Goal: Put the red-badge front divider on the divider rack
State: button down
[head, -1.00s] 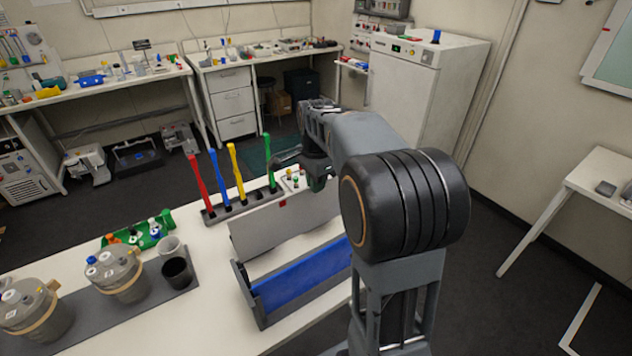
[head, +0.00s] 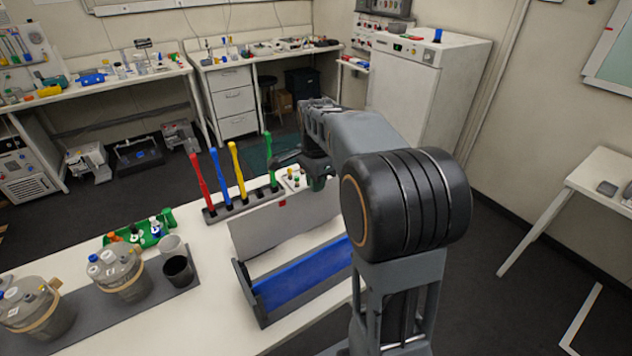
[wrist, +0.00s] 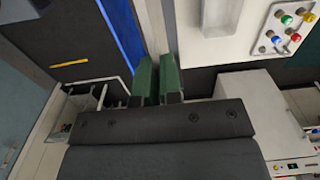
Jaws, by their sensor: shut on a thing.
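The front divider (head: 265,225) is a pale grey upright panel with a small red badge (head: 282,201) near its top edge. It stands between the tool holder and a dark rack in the head view. My gripper (wrist: 155,82), with green fingers, is shut on its edge; the divider shows as a thin pale strip between the fingers in the wrist view. In the head view my arm hides the divider's right end and most of the grip. The dark divider rack (head: 245,290) is just in front and has a blue panel (head: 305,273) in it. Whether the grey divider touches anything below is unclear.
Red, blue, yellow and green handles stand in a dark holder (head: 228,211) behind the divider. A control panel with coloured buttons (wrist: 285,32) is close to my gripper. Lidded vessels (head: 118,272), a black cup (head: 178,270) and a green tray (head: 150,238) occupy the left.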

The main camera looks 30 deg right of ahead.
aim_at(316, 204)
jog(key=shift+f+b, duration=0.5)
jog(key=shift+f, duration=0.3)
dwell(0.9)
jog(key=shift+f, duration=0.4)
jog(key=shift+f+b, duration=0.3)
jog(key=shift+b, duration=0.15)
jog(key=shift+f, duration=0.35)
jog(key=shift+f+b, duration=0.3)
jog(key=shift+b, duration=0.15)
dwell(0.3)
jog(key=shift+f+b, duration=0.3)
jog(key=shift+f, duration=0.2)
jog(key=shift+f+b, duration=0.35)
jog(key=shift+f, duration=0.2)
jog(key=shift+f, duration=0.25)
jog(key=shift+f+b, duration=0.45)
dwell(0.5)
